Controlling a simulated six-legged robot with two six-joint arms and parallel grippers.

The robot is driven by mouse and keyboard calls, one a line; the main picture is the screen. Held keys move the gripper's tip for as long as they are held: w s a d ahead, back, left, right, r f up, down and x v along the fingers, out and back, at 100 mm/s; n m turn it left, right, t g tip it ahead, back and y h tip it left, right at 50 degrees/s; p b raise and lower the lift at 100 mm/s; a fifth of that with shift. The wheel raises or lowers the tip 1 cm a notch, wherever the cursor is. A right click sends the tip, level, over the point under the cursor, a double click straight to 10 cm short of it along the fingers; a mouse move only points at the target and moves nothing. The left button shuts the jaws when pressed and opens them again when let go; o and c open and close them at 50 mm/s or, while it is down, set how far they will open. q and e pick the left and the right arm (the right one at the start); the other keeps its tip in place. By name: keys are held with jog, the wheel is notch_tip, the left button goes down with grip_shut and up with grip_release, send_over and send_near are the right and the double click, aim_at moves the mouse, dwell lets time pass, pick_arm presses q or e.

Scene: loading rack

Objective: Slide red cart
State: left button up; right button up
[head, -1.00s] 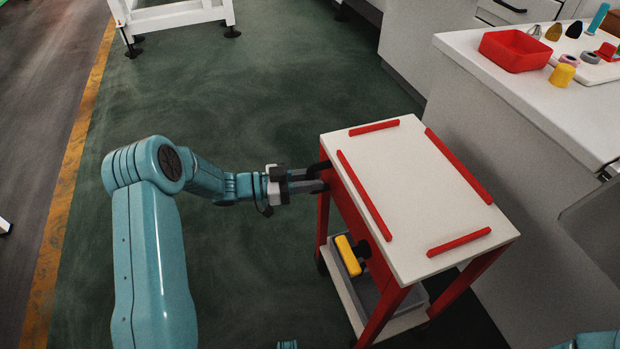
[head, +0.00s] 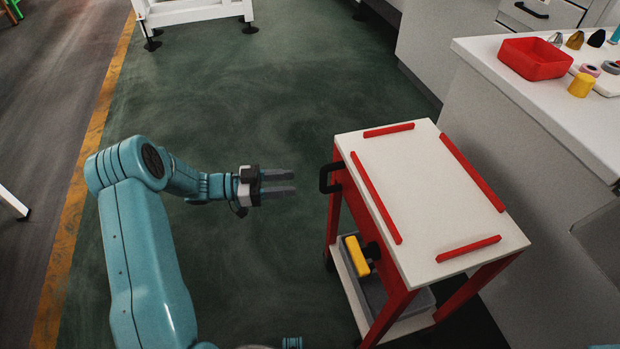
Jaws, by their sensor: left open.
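The red cart (head: 339,222) stands at the right of centre, with a white top (head: 418,195) edged by red strips. Its black handle (head: 329,178) sticks out from the left side near the far corner. My left gripper (head: 294,182) is open and empty, its fingers pointing at the handle with a gap between them. A yellow-and-black item (head: 358,256) shows at the cart's lower shelf, partly hidden by the top. My right gripper is not in view.
A white counter (head: 500,72) with a red bin (head: 535,60) and small items stands close on the cart's right. A white-legged frame (head: 195,14) stands at the back. Green floor left of and beyond the cart is clear.

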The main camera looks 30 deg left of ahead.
pick_arm(q)
jog(key=v, duration=0.6)
jog(key=shift+s+a, duration=0.15)
dwell(0.3)
